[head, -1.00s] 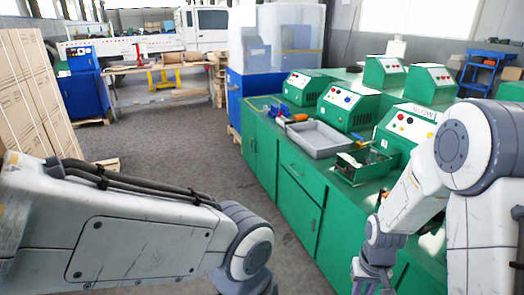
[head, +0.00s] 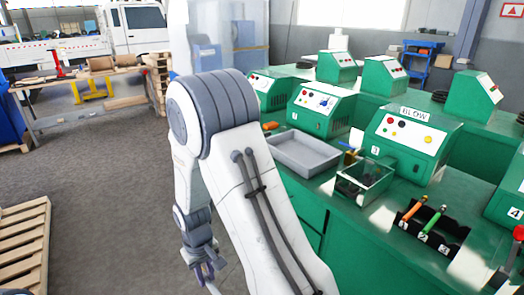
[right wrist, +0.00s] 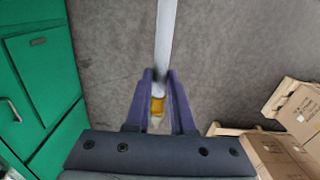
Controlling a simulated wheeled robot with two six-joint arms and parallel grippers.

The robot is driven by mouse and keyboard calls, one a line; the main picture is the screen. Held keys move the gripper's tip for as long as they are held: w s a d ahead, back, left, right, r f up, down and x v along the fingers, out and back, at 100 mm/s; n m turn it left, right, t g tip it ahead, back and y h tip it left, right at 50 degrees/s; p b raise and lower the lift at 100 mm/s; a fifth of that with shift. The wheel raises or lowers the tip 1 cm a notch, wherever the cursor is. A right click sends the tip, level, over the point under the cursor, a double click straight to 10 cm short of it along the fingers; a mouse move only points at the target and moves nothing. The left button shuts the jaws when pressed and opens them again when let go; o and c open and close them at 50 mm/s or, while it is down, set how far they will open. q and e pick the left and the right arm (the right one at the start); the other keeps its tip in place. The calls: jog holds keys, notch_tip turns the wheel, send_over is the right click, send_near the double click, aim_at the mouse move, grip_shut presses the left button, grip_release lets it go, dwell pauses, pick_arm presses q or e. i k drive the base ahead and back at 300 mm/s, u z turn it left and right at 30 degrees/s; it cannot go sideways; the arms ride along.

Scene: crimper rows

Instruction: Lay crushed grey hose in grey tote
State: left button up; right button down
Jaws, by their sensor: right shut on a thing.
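The grey tote (head: 287,163) is a shallow open tray on the green bench, left of the machine marked BLOW. Its visible floor looks empty. My right gripper (head: 205,272) hangs low at the left of the bench, over the floor and away from the tote. In the right wrist view its purple fingers (right wrist: 158,92) are shut on a long pale grey piece, the grey hose (right wrist: 166,35), which has a yellow-amber band between the fingers. Whether it is crushed cannot be told. The hose is not clear in the head view. My left gripper is not in view.
Behind the tote stand green machines (head: 322,108). A wooden pallet (head: 22,240) lies at left. The floor between is clear.

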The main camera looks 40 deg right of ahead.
aim_at(300, 156)
jog(key=z, duration=0.25)
jog(key=i, duration=1.55)
jog(key=z, duration=0.7)
